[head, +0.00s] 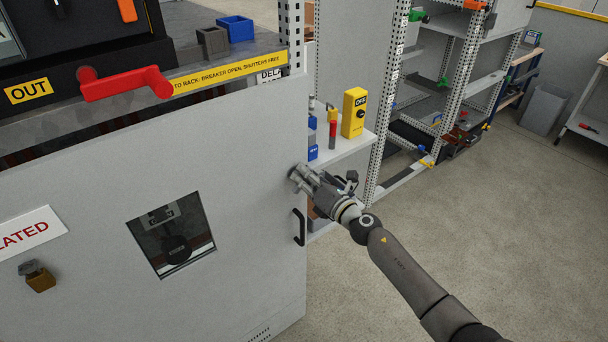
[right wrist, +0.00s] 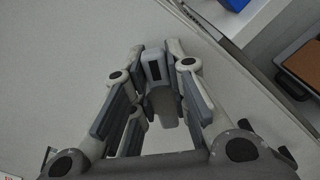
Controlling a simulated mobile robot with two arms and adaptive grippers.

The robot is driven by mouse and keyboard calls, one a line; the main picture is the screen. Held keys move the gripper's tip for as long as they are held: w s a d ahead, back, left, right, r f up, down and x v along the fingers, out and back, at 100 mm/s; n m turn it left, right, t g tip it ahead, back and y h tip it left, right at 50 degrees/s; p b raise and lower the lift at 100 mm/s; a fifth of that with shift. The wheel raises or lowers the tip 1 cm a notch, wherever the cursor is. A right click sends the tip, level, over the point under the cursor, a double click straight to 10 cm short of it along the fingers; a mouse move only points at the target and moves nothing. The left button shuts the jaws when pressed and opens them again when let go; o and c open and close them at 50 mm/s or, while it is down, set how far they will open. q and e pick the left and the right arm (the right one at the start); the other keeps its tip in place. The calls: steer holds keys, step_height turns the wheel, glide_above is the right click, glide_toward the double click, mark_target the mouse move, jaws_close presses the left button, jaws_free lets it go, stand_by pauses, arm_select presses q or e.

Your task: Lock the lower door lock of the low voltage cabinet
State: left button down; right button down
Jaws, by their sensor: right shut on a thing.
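The grey cabinet door (head: 240,150) fills the left of the head view and appears closed. A small grey lock piece with a dark slot (right wrist: 153,68) stands on the door in the right wrist view, near the door's right edge. My right gripper (head: 302,177) is at that edge, above the black door handle (head: 299,228). Its fingers are shut on the lock piece, one on each side, in the right wrist view (right wrist: 157,60). The fingers hide most of the lock in the head view, so its turned position cannot be told. My left gripper is not in view.
A red crank (head: 125,84) juts out above the door. A brass padlock (head: 40,282) hangs at lower left. A white shelf (head: 340,147) with a yellow switch box (head: 354,112) stands beyond the door edge. The floor (head: 480,220) to the right is clear.

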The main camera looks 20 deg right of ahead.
steer(key=m, duration=0.2)
steer(key=m+p, duration=0.1)
steer(key=m, duration=0.1)
steer(key=shift+d+f+m, duration=0.15)
steer(key=shift+f+m, duration=0.05)
steer(key=shift+m, duration=0.2)
steer(key=m, duration=0.4)
steer(key=shift+f+m+p, duration=0.25)
steer(key=shift+m+p, duration=0.05)
steer(key=shift+p, duration=0.05)
steer(key=c, duration=1.4)
jaws_free()
steer(key=v, duration=1.2)
steer(key=shift+w, duration=0.1)
